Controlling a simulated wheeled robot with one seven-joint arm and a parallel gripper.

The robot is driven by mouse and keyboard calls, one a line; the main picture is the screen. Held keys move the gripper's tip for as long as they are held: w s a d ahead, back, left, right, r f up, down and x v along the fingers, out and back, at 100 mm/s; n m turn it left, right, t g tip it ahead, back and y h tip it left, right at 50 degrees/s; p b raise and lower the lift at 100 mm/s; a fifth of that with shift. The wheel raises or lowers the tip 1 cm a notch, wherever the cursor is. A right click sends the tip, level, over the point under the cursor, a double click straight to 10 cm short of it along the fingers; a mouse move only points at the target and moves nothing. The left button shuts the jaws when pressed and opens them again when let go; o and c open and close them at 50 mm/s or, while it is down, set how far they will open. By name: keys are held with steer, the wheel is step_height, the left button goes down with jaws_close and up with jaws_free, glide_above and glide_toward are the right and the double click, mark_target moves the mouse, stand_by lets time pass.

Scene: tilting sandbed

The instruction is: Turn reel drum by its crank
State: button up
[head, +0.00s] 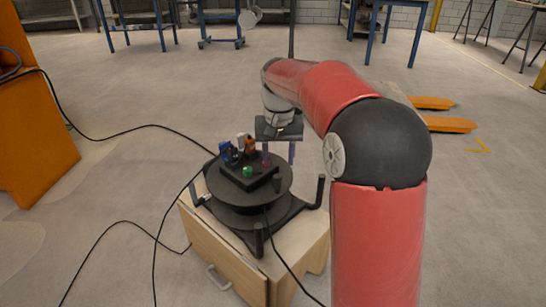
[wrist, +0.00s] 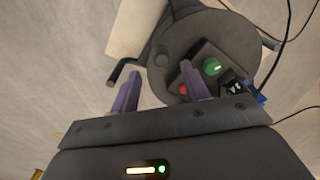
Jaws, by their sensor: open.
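The black reel drum (head: 228,216) stands in a black frame on a wooden cabinet, and its round face also shows in the wrist view (wrist: 232,30). A small grey round knob (wrist: 162,60) near the drum's edge may be the crank handle; I cannot tell for sure. In the head view I cannot make out the crank. My gripper (head: 278,155) is open, with its two purple fingers pointing down over the drum's right edge. In the wrist view my gripper (wrist: 160,80) has one finger either side of the knob's line, with no visible contact.
A socket box on the drum carries a green knob (head: 248,172), a red part and blue and orange plugs. Frame legs (head: 320,190) stick up around the drum. The wooden cabinet (head: 225,255) is below. Black cables trail left over the floor; an orange cabinet (head: 35,130) stands left.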

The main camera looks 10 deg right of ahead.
mark_target(278, 176)
steer(key=f, duration=0.2)
steer(key=f+b, duration=0.1)
steer(key=f, duration=0.2)
steer(key=w+f+b, duration=0.1)
steer(key=f, duration=0.2)
steer(key=shift+c, duration=0.5)
jaws_close()
